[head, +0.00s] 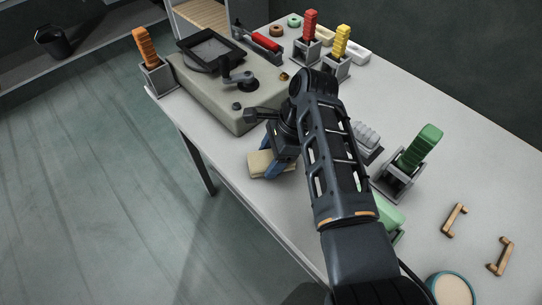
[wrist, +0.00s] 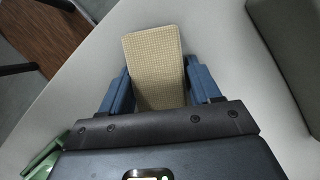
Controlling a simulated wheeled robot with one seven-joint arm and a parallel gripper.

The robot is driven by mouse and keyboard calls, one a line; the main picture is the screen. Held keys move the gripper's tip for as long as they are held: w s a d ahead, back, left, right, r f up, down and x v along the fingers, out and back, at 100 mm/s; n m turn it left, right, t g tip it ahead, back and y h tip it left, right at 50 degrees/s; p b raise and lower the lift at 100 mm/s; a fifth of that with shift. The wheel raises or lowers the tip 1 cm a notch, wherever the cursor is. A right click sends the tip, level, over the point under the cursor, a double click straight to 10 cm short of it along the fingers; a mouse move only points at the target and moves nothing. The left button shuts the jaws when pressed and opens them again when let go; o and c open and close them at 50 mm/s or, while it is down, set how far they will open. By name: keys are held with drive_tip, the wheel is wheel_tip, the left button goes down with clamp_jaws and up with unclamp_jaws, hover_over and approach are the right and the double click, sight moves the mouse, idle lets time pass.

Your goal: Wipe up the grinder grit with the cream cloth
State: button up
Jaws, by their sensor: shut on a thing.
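The cream cloth (head: 262,164) is a folded pad near the table's front edge, beside the large beige machine block. In the wrist view the cloth (wrist: 155,62) sits between the two blue fingers, with its waffle texture showing. My gripper (wrist: 158,85) is shut on it; in the head view the gripper (head: 271,160) points down at the tabletop. I cannot tell whether the cloth touches the table. I see no grinder grit in either view; my arm hides part of the tabletop.
The beige machine block (head: 225,95) with a crank stands left of my gripper. An orange stack in a holder (head: 155,72) is at the far left corner. A green stack (head: 420,148), wooden handles (head: 454,220) and a round bowl (head: 452,290) are to the right. Bare table (head: 480,165) lies at right.

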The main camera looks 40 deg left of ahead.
drive_tip(key=shift+r+p, duration=2.15)
drive_tip(key=shift+r, duration=1.35)
